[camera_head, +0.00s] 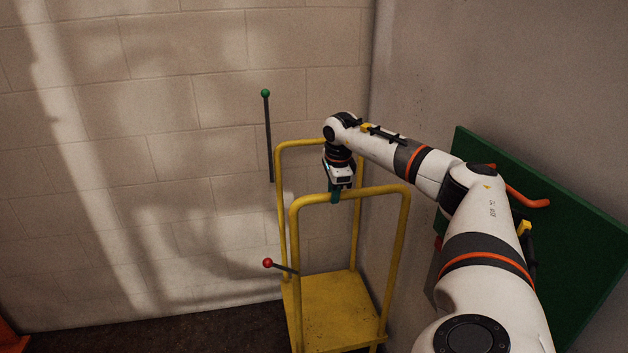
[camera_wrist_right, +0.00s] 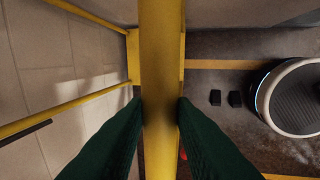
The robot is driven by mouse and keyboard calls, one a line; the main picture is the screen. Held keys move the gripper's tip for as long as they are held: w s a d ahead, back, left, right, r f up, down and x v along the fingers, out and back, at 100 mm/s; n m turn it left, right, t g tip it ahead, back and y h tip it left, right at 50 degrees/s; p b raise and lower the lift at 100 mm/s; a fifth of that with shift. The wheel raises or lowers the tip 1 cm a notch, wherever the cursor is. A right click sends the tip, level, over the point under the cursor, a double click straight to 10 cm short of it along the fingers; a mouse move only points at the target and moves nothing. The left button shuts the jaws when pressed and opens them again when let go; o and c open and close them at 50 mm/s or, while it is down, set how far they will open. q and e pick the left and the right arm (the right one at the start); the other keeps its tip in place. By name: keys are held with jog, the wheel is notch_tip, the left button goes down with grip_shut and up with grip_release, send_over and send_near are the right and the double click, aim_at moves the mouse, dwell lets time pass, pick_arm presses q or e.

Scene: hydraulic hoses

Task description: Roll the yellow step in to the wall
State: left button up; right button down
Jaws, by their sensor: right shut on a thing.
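The yellow step (camera_head: 336,306) stands upright in the corner between the pale block wall (camera_head: 160,140) and the plain grey wall at the right. It has a flat platform low down and two tall tube hoops as rails. My right gripper (camera_head: 336,195) is at the top bar of the nearer hoop. In the right wrist view its two dark green fingers lie either side of the yellow bar (camera_wrist_right: 159,60), shut on it. Whether the step touches the block wall cannot be told. My left gripper is not in view.
A rod with a green knob (camera_head: 265,93) and another with a red knob (camera_head: 267,263) are beside the step's left side. A green panel (camera_head: 580,240) with an orange handle (camera_head: 528,199) is at the right. Dark floor (camera_head: 220,328) lies open left of the step.

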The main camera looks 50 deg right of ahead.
jog(key=shift+s+d, duration=0.1)
jog(key=c, duration=1.2)
grip_release()
jog(key=shift+s+d, duration=0.1)
jog(key=shift+d, duration=0.05)
jog(key=shift+c, duration=0.2)
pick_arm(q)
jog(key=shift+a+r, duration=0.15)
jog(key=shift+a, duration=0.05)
pick_arm(e)
jog(key=shift+r, duration=0.3)
pick_arm(q)
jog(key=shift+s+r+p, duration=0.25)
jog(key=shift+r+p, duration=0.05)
jog(key=shift+p, duration=0.05)
pick_arm(e)
jog(key=v, duration=1.1)
jog(key=shift+r, duration=0.15)
